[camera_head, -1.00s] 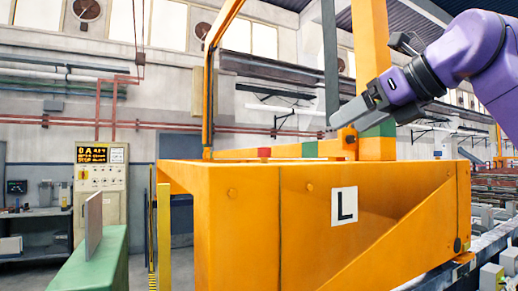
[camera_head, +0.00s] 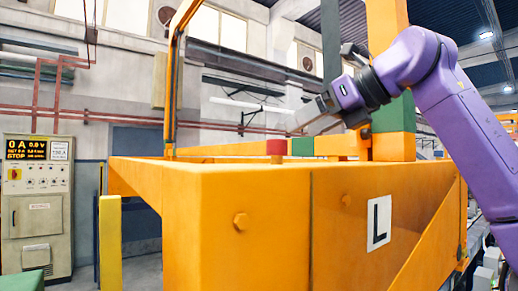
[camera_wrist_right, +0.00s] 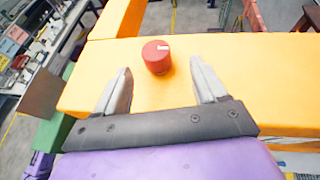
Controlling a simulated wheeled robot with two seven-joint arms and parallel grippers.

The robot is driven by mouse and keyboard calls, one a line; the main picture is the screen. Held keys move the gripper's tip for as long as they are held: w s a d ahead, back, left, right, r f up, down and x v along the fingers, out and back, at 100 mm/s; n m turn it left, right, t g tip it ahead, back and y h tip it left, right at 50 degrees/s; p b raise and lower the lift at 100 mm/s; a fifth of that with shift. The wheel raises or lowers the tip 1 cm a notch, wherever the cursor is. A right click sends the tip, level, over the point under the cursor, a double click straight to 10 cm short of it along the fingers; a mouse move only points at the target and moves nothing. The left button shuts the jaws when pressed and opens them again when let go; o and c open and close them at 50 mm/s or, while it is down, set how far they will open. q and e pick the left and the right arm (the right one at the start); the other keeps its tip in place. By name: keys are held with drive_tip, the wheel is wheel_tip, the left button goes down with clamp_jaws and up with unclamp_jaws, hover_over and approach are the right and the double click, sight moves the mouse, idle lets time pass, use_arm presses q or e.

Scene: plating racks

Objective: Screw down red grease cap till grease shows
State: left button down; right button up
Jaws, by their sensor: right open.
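The red grease cap (camera_wrist_right: 156,57) is a short red cylinder with a pale mark on its top. In the right wrist view it stands on a broad orange surface (camera_wrist_right: 260,85). My right gripper (camera_wrist_right: 160,72) is open and empty, its two fingers spread with the cap just beyond and between their tips, apart from it. In the head view my right gripper (camera_head: 303,118) is tilted down to the left above the orange frame (camera_head: 240,190). No grease can be made out. My left gripper is not in view.
An orange upright (camera_head: 388,60) with a green band stands close to my right wrist. A control cabinet (camera_head: 37,215) is at the left, beside a yellow post (camera_head: 110,240).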

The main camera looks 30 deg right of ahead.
sight(279, 143)
drive_tip(key=w+a, duration=0.1)
drive_tip(key=w+f+p, duration=0.1)
drive_tip(key=shift+w+a+f+p, duration=0.25)
drive_tip(key=shift+w+a+p, duration=0.05)
drive_tip(key=shift+a, duration=0.1)
drive_tip(key=x, duration=0.6)
drive_tip(key=shift+w+d+p, duration=0.1)
drive_tip(key=shift+d+p, duration=0.2)
drive_tip(key=shift+p, duration=0.05)
drive_tip(key=shift+s+r, duration=0.25)
drive_tip(key=shift+s, duration=0.6)
drive_tip(key=c, duration=0.4)
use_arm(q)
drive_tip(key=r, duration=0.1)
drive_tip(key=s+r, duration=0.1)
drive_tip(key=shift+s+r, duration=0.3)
use_arm(e)
drive_tip(key=c, duration=0.6)
